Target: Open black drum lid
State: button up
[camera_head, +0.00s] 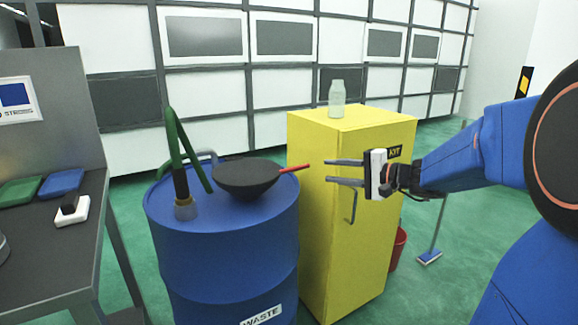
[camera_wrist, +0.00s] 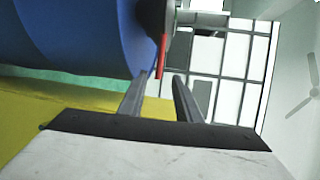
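A blue drum (camera_head: 225,270) marked WASTE stands in the middle of the head view. On its top sits a round black lid (camera_head: 245,180), shaped like a shallow bowl, with a thin red handle (camera_head: 293,168) pointing right. The lid looks shut. My gripper (camera_head: 328,172) is open and empty, its two fingers pointing left at the handle's end. A small gap shows between fingertips and handle. In the wrist view the red handle (camera_wrist: 161,57) appears between and just beyond the fingertips (camera_wrist: 163,76), with the black lid (camera_wrist: 152,17) partly cut off at the top.
A yellow cabinet (camera_head: 335,220) stands right of the drum, behind my gripper, with a glass bottle (camera_head: 337,99) on top. A grey bench (camera_head: 85,235) is at left, a red bucket (camera_head: 398,248) at right.

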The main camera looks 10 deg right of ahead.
jog(key=x, duration=1.7)
jog(key=shift+a, duration=0.15)
jog(key=shift+c, duration=0.7)
grip_shut()
